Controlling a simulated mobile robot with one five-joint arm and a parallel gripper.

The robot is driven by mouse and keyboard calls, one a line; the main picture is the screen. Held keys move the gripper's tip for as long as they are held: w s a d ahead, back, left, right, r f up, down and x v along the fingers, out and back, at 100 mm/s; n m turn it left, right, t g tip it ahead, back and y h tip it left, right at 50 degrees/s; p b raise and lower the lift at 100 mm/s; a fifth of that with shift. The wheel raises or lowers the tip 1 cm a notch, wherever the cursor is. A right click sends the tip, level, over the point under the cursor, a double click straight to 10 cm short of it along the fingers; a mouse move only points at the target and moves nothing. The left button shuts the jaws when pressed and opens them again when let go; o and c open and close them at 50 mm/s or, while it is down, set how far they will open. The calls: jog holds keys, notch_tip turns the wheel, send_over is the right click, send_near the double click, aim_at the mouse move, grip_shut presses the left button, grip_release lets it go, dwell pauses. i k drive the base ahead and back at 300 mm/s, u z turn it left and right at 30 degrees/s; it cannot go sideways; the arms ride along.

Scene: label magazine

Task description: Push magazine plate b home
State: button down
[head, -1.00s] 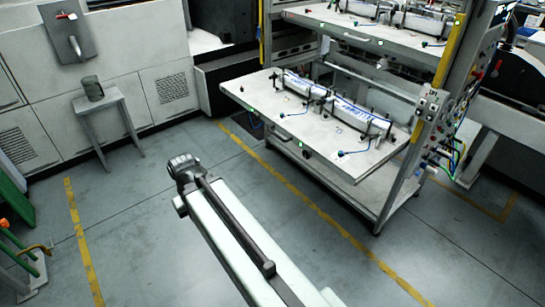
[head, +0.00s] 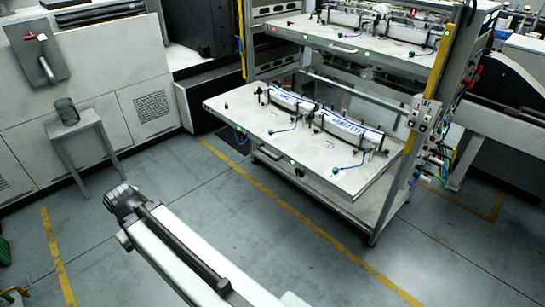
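Two pale magazine plates sit in a metal rack: a lower plate (head: 235,108) and an upper plate (head: 300,30). I cannot read which is b. The lower plate stands out well beyond the rack posts towards the left and front. It carries two white rolls with blue print (head: 345,127), clamps and blue cables.
A grey stool (head: 88,125) with a dark mug (head: 67,111) stands by the white machine cabinet at left. The rack's right post (head: 425,100) carries yellow trim and cables. Grey floor (head: 240,215) with yellow lines is clear between arm and rack.

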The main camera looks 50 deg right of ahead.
aim_at(295, 143)
jog(key=u, duration=0.05)
jog(key=i, duration=1.3)
jog(key=z, duration=0.75)
